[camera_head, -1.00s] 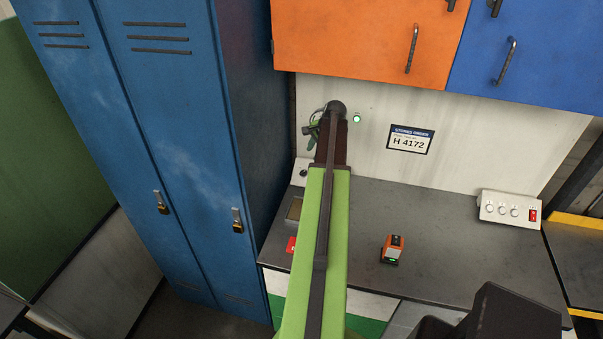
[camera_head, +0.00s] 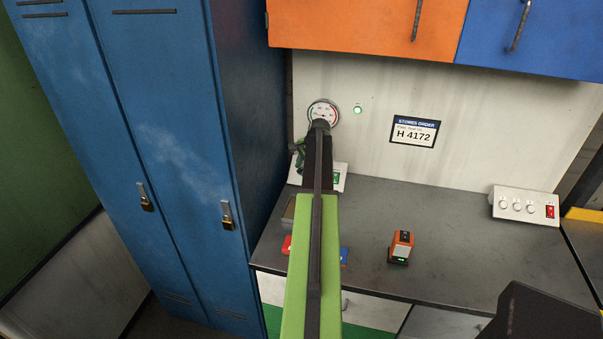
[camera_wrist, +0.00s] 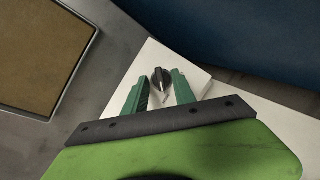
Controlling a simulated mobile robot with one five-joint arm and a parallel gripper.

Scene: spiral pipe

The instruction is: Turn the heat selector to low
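The heat selector appears to be a black knob (camera_wrist: 161,76) with a white pointer mark, on a white control box (camera_wrist: 190,65) in the wrist view. The knob's scale lettering is not readable. My gripper (camera_wrist: 160,88) is open, with one green finger on each side of the knob in the picture. Whether the fingers touch it cannot be told. In the head view my gripper (camera_head: 299,152) is above the left end of the bench. The white box (camera_head: 340,186) there shows a green switch, and its knob is hidden behind my arm.
A round gauge (camera_head: 323,112) and a green lamp (camera_head: 357,110) are on the back wall. Blue lockers (camera_head: 170,150) stand close on the left. An orange device (camera_head: 400,246) and a white switch panel (camera_head: 525,207) are on the dark bench (camera_head: 455,240). Cabinets (camera_head: 370,30) hang above.

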